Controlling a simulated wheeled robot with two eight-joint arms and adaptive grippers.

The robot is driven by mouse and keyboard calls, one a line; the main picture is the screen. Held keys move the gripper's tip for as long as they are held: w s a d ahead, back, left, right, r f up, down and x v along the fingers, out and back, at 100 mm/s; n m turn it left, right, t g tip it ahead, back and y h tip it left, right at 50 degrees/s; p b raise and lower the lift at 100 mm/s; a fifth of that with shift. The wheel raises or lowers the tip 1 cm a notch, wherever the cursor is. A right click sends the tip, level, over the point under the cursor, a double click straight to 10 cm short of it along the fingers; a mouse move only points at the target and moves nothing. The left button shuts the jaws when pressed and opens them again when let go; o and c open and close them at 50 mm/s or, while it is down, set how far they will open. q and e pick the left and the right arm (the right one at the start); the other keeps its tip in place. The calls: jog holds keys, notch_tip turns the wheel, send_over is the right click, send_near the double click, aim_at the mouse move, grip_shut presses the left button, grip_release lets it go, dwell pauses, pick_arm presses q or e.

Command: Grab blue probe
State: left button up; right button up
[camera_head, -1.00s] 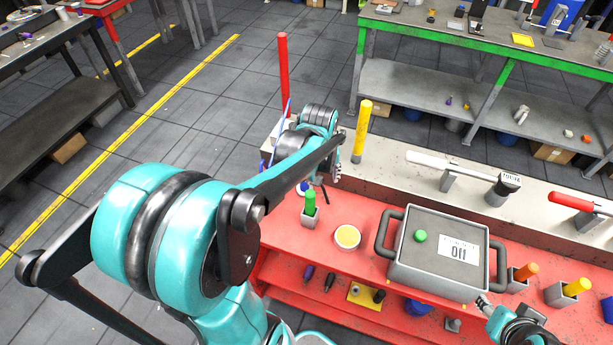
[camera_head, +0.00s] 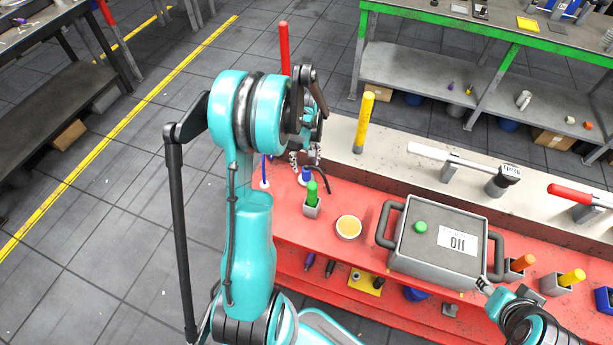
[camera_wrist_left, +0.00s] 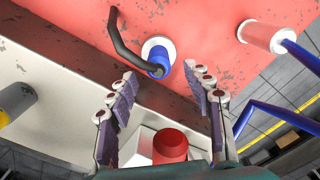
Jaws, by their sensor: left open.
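A short blue probe (camera_head: 306,174) stands in a white round base on the red bench, behind the green-topped holder. In the left wrist view the blue probe (camera_wrist_left: 157,62) shows ahead, close to the line between the fingertips. My left gripper (camera_head: 305,157) is just behind it in the head view, partly hidden by its own arm. In the left wrist view my left gripper (camera_wrist_left: 161,74) is open with nothing between its fingers. My right gripper (camera_head: 483,287) is at the front right by the grey case; its jaw opening is unclear.
A thin blue rod (camera_head: 264,170) in a white base stands left of the probe. A black curved hook (camera_wrist_left: 122,35) lies beside it. A red post (camera_head: 284,48) and yellow post (camera_head: 364,122) stand behind. The green holder (camera_head: 312,203) and yellow dish (camera_head: 348,228) stand in front.

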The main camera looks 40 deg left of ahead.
aim_at(306, 168)
pick_arm(q)
notch_tip(306, 168, down, 4)
jog(key=shift+d+f, duration=0.1)
jog(key=shift+d, duration=0.05)
grip_shut()
dwell(0.3)
